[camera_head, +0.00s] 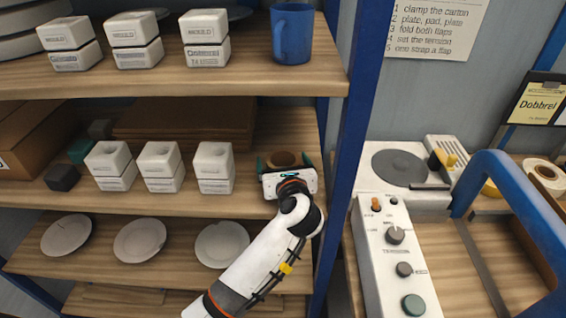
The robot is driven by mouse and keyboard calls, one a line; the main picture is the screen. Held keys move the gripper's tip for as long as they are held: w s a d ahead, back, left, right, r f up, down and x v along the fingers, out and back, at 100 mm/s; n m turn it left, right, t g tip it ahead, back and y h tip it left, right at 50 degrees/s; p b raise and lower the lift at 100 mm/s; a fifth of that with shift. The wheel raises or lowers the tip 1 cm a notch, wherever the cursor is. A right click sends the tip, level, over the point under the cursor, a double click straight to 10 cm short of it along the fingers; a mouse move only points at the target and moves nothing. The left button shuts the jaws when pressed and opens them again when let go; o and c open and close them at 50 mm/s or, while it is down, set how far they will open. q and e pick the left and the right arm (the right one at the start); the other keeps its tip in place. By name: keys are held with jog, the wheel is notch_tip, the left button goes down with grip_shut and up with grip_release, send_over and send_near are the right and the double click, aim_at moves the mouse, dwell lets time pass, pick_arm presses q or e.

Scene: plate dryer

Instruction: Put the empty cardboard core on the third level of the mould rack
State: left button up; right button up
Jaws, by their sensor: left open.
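The brown cardboard core (284,158) stands on the middle visible shelf of the mould rack (260,206), at its right end, right of the white moulds. My left gripper (285,163) is open at that shelf, with dark fingers to the left and right of the core. The white gripper body hides the core's front and lower part, so I cannot tell whether the fingers touch it. My right gripper is not in view.
White moulds (214,168) stand left of the gripper. The shelf above holds more moulds and a blue mug (292,34). Plates (222,244) lie on the shelf below. A blue upright (350,140) closes the rack's right side, beside a bench with a control box (393,255).

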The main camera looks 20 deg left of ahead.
pick_arm(q)
jog(key=shift+r, duration=0.1)
jog(key=shift+s+d, duration=0.15)
jog(key=shift+s, duration=0.05)
jog(key=b+v, duration=0.2)
jog(key=v, duration=0.8)
jog(key=shift+s+d+b, duration=0.15)
jog(key=shift+s+b, duration=0.15)
jog(key=shift+b, duration=0.1)
jog(key=shift+s+d+r, duration=0.15)
jog(key=shift+s+r, duration=0.05)
jog(key=shift+s, duration=0.2)
